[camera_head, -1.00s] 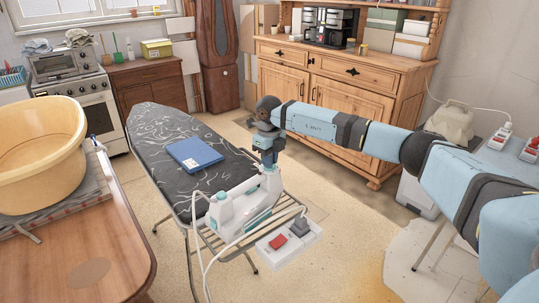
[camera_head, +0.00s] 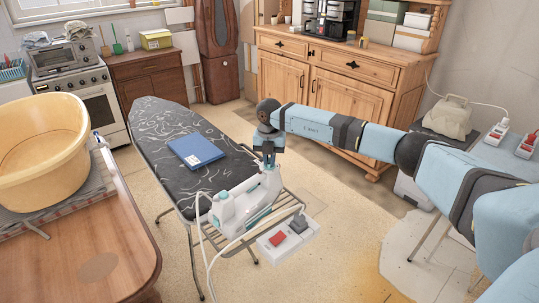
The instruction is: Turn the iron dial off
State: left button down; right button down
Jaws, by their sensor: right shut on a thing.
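The white iron with teal trim (camera_head: 243,203) rests at the near end of the dark patterned ironing board (camera_head: 160,130). My right gripper (camera_head: 268,165) comes down from above onto the right, upper end of the iron. Its fingers are shut on that part of the iron. The dial itself is too small, or hidden by the fingers, to make out. My left gripper is out of view.
A blue folded item (camera_head: 195,150) lies on the board. A wooden table (camera_head: 85,245) with a yellow tub (camera_head: 40,150) stands at left.

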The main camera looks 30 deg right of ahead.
jog(key=shift+r+m+p, duration=0.15)
jog(key=shift+m+p, duration=0.25)
jog(key=shift+m, duration=0.6)
jog(key=m+p, duration=0.1)
jog(key=m, duration=0.1)
jog(key=shift+m, duration=0.3)
jog(key=shift+m+p, duration=1)
jog(key=shift+m, duration=0.9)
jog(key=c, duration=1.1)
grip_release()
notch_tip(320, 180, up, 14)
jog(key=shift+f+b, duration=0.2)
jog(key=shift+b, duration=0.5)
